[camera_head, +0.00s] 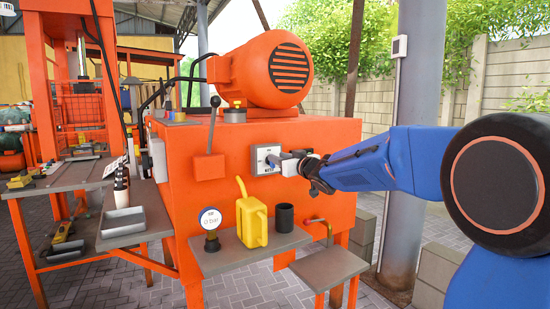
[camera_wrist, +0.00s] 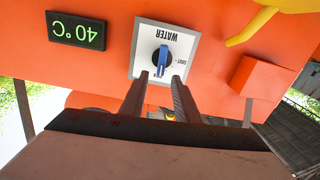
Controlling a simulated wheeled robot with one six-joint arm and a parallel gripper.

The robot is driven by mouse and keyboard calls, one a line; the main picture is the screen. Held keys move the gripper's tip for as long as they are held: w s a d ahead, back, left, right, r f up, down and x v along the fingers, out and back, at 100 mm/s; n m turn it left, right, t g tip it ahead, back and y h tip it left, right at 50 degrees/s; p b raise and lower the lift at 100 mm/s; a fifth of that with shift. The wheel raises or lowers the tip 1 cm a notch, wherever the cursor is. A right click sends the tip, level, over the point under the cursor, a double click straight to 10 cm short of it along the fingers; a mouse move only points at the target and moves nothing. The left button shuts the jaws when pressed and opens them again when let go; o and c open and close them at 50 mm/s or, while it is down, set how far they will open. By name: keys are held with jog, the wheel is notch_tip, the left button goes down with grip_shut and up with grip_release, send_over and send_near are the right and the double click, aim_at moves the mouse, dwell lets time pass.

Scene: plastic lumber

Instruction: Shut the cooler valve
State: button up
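The cooler valve is a blue knob (camera_wrist: 162,58) on a square white plate (camera_wrist: 178,40) marked WATER, on the front of the orange tank. The wrist view shows it upside down, with the knob's long bar roughly upright in the picture. The plate also shows in the head view (camera_head: 262,159). My gripper (camera_wrist: 159,80) is open, its two fingers apart, with the tips just short of or beside the knob's lower end. I cannot tell whether they touch it. In the head view my gripper (camera_head: 297,164) hides part of the plate.
A green 40 °C display (camera_wrist: 76,31) is beside the plate. A shelf below holds a gauge (camera_head: 210,219), a yellow can (camera_head: 250,222) and a dark cup (camera_head: 284,217). An orange box with a lever (camera_head: 209,167) sits left of the plate.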

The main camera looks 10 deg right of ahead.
jog(key=shift+x, duration=1.65)
jog(key=shift+c, duration=0.2)
